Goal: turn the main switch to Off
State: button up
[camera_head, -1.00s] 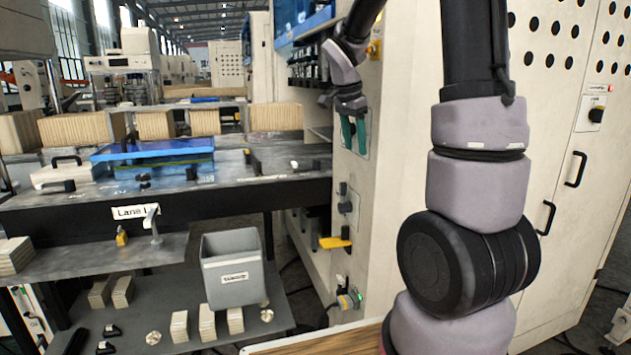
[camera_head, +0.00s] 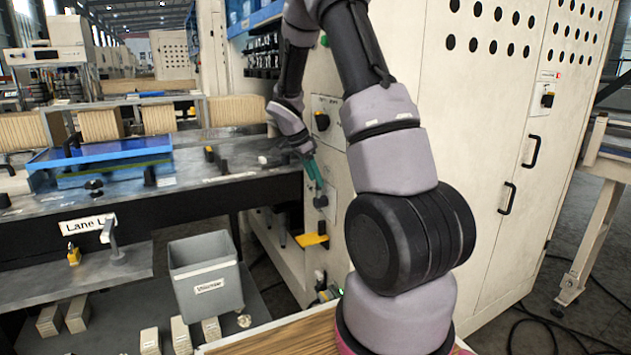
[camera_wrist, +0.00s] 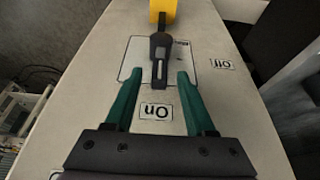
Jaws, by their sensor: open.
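The main switch (camera_wrist: 160,50) is a dark handle on a pale plate, between and just beyond my fingertips in the wrist view. Its narrow end points towards the "On" label (camera_wrist: 157,111); the "Off" label (camera_wrist: 222,64) is off to the right. Both labels appear upside down there. In the head view the switch (camera_head: 320,201) is a small dark knob on the cream cabinet side. My gripper (camera_wrist: 158,76) has green fingers spread apart with nothing held. In the head view my gripper (camera_head: 314,176) is just above the switch. I cannot tell whether the fingers touch it.
Another black knob (camera_head: 321,121) sits higher on the same cabinet face. A yellow part (camera_head: 312,240) sticks out below the switch and also shows in the wrist view (camera_wrist: 163,11). A grey bin (camera_head: 205,272) stands on the lower shelf. A workbench (camera_head: 235,183) is left.

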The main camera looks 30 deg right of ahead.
jog(key=shift+x, duration=0.95)
grip_shut()
dwell(0.8)
